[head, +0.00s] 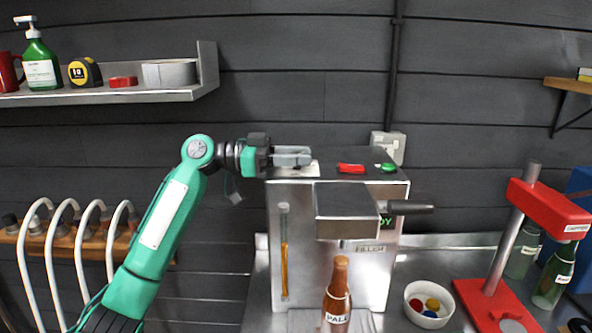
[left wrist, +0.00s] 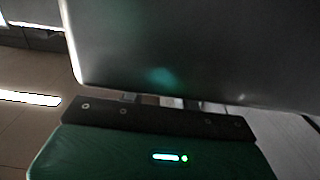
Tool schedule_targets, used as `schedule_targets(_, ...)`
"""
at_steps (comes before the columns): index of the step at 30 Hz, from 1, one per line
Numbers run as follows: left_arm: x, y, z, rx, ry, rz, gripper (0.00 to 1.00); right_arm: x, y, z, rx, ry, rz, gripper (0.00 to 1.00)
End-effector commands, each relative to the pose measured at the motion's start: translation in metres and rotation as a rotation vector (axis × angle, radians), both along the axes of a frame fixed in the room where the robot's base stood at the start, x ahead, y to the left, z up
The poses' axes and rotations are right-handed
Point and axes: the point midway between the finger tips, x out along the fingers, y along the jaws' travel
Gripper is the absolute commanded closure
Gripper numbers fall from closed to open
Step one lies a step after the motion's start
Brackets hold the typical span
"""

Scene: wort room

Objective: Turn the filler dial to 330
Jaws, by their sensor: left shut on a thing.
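The filler (head: 395,250) is a steel box on the metal bench. My left gripper (head: 302,157) is over the left part of its top and is shut on the filler dial, which the fingers hide. A pale plate (head: 298,171) shows just under the fingers; no number on it can be read. In the left wrist view, the filler's grey metal (left wrist: 200,50) fills the top, and the fingers show only as a small bit. My right gripper is not in view.
A red switch (head: 351,169) and a green button (head: 385,167) are on the filler's top. A brown bottle (head: 337,302) stands in front. A white bowl of caps (head: 411,310) and a red capper (head: 550,208) stand right. A shelf (head: 150,97) hangs upper left.

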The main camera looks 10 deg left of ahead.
Motion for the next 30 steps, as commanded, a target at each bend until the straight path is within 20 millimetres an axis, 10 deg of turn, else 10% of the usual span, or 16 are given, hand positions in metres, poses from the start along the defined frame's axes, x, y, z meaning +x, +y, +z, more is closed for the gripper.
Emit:
schedule_targets(26, 0.000, -0.001, -0.002, 0.004, 0.003, -0.155, 0.92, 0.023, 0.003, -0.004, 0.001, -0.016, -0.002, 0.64)
schedule_targets(27, 0.000, -0.001, -0.002, 0.003, 0.004, -0.155, 0.64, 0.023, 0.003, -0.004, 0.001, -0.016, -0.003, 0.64)
schedule_targets(30, 0.000, -0.001, -0.002, 0.003, 0.002, -0.154, 0.49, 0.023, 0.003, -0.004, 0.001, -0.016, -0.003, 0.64)
